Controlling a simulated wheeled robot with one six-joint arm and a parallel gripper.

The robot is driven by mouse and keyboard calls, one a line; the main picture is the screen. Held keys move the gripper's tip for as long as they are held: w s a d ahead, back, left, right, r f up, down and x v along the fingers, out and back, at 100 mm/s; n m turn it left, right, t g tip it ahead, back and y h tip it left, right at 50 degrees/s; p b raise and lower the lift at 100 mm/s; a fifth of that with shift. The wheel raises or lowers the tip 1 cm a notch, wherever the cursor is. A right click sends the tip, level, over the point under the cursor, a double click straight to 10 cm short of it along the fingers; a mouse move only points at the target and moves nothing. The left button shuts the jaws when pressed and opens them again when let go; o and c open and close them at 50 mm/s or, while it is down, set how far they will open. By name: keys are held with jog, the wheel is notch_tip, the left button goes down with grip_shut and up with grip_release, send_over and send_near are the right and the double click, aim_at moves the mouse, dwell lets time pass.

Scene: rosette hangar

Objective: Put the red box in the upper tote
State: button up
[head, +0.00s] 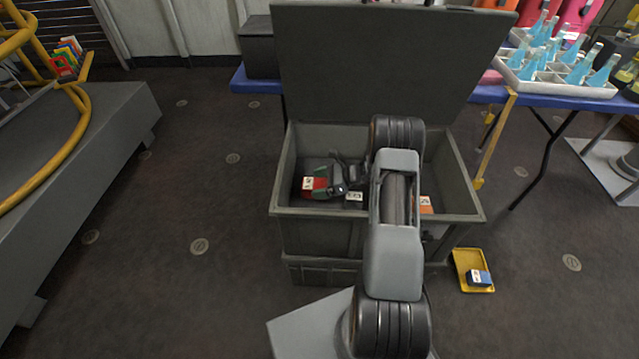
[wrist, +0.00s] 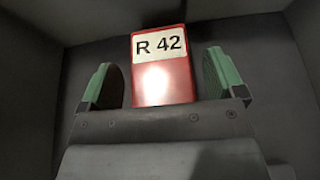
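The red box (head: 309,188) lies inside the open grey upper tote (head: 320,235), toward its left side. In the wrist view the red box (wrist: 163,85) shows a white label reading "R 42". My gripper (wrist: 163,85) is open, with a green-padded finger on each side of the box and a visible gap at both sides. In the head view my gripper (head: 328,184) reaches down into the tote beside the red box and partly covers it.
The tote's lid (head: 385,65) stands open behind. An orange box (head: 426,204) and a dark labelled box (head: 354,198) are in the tote. A yellow tray (head: 462,262) with a blue box (head: 480,278) lies at right. A blue table (head: 560,101) with bottles stands behind.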

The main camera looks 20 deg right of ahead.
jog(key=shift+r, duration=0.1)
jog(key=shift+d+r, duration=0.1)
jog(key=shift+r, duration=0.1)
jog(key=p+v, duration=0.3)
jog(key=v, duration=0.7)
jog(key=shift+s+d+r, duration=0.15)
jog(key=shift+d+r, duration=0.05)
jog(key=shift+d, duration=0.15)
jog(key=s+a+r+n+g+h, duration=0.55)
jog(key=a+r+n, duration=0.6)
jog(key=r, duration=0.25)
jog(key=s+a+r+n+t+h, duration=0.1)
jog(key=s+a+r+n+h, duration=0.2)
jog(key=s+n, duration=0.3)
jog(key=s+a+r+n+t+h, duration=0.1)
jog(key=s+a+r+n+h, duration=0.1)
jog(key=s, duration=0.5)
jog(key=shift+s+a+r+n+h, duration=0.4)
jog(key=shift+r+n+h, duration=0.65)
jog(key=shift+n, duration=0.8)
jog(key=shift+s+r, duration=0.1)
